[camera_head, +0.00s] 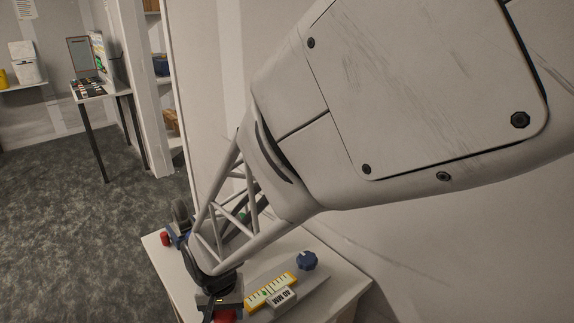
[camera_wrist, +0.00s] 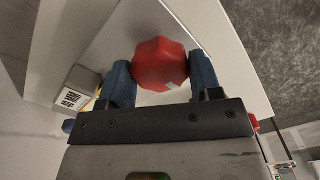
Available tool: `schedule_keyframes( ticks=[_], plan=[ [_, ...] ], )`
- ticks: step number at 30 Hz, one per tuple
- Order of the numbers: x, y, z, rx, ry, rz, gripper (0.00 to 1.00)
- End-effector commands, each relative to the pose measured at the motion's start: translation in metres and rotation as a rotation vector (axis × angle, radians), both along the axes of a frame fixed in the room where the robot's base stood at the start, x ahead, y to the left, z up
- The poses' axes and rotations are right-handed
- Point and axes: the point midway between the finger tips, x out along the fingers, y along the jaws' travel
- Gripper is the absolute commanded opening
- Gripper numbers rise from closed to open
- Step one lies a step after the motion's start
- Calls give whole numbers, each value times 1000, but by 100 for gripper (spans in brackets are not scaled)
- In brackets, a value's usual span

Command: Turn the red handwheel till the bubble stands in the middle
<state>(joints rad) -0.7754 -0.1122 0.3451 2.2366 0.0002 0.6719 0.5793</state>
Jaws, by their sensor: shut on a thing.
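The red handwheel (camera_wrist: 158,60) is a faceted knob between the two blue fingers of my gripper (camera_wrist: 161,75) in the wrist view. The fingers press on it from both sides. In the head view only part of the red handwheel (camera_head: 224,316) shows at the bottom edge, below my gripper. A yellow-framed scale (camera_head: 271,290) with dark marks lies to its right on the bench. A small green patch shows on the scale, but I cannot tell exactly where the bubble stands. In the wrist view the scale is mostly hidden.
A block marked 40 MM (camera_head: 283,297) stands beside the scale, and it also shows in the wrist view (camera_wrist: 74,92). A blue knob (camera_head: 307,260) is behind it. A red piece (camera_head: 165,238) sits at the left bench edge. The white bench (camera_head: 345,284) is clear at right.

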Motion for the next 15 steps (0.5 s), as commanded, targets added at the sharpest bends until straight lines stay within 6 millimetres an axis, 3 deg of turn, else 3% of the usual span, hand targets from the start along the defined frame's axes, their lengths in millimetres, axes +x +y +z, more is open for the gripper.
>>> schedule_keyframes(
  ticks=[15],
  plan=[
    [0, 0, 0, 0, 0, 87, 35]
  ],
)
